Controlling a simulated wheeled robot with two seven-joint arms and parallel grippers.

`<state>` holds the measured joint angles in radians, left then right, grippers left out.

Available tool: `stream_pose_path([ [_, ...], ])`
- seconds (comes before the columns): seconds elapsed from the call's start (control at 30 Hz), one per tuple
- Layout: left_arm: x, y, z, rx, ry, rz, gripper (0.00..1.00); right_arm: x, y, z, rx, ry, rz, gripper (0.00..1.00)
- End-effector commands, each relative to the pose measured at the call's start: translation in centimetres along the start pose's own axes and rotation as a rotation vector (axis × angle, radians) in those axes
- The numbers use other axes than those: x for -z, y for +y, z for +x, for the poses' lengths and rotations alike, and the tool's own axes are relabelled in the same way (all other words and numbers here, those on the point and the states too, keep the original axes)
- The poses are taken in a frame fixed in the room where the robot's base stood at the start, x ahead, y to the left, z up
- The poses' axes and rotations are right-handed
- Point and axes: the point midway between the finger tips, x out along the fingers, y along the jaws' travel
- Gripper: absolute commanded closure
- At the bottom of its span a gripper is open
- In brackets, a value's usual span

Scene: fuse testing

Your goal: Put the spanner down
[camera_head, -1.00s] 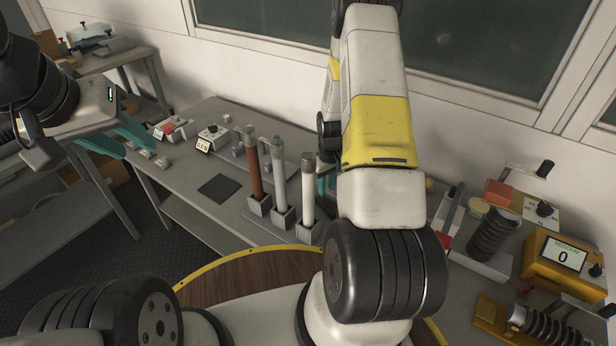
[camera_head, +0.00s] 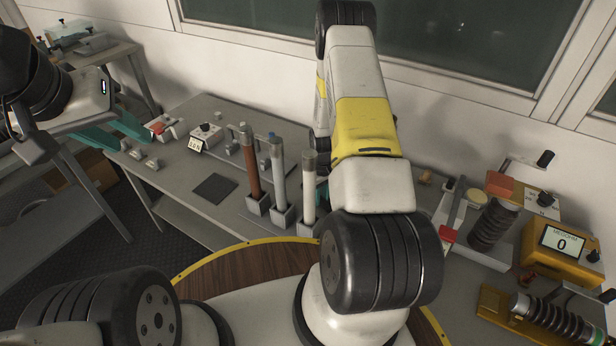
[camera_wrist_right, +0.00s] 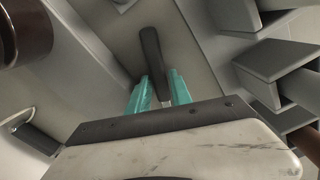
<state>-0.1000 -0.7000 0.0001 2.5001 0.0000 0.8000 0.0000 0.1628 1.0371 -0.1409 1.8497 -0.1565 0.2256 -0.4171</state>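The spanner (camera_wrist_right: 151,50) shows in the right wrist view as a dark bar with rounded ends, pointing away from the gripper over a grey surface. My right gripper (camera_wrist_right: 160,86) has its two teal fingers on either side of the spanner's near part and appears shut on it. I cannot tell whether the spanner touches the surface below. In the head view the right forearm hides the spanner and most of this gripper. My left gripper (camera_head: 135,142) is empty and open at the left, by the left end of the bench.
The grey bench (camera_head: 190,160) holds a dark square mat (camera_head: 214,188), a small meter (camera_head: 204,138) and upright fuse tubes (camera_head: 279,180) in grey holders, close to my right arm. A yellow megohmmeter (camera_head: 565,250) and a ribbed insulator (camera_head: 492,226) stand at the right.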

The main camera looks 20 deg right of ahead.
Motion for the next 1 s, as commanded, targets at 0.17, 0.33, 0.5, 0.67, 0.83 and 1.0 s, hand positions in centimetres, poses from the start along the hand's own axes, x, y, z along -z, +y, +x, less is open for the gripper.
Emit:
stream_pose_path([
  [0.17,0.0,0.0,0.0,0.000,0.000,0.000,0.64,0.0,0.0,0.1,0.000,0.001,0.001,0.75],
  [0.33,0.0,0.0,0.0,0.000,0.000,0.000,0.64,0.0,0.0,0.1,0.000,0.001,0.001,1.00],
  [0.5,0.0,0.0,0.0,0.000,0.000,0.000,0.64,0.1,0.0,0.0,-0.001,0.001,0.001,1.00],
  [0.67,0.0,0.0,0.0,0.000,0.000,0.000,0.64,0.1,0.0,0.0,-0.001,0.002,0.001,1.00],
  [0.83,0.0,0.0,0.0,0.000,0.000,0.000,0.64,0.1,0.0,-0.5,-0.001,0.003,0.001,1.00],
  [1.0,0.0,0.0,0.0,0.000,0.000,0.000,0.64,0.4,-1.2,-1.2,0.001,0.000,-0.004,1.00],
])
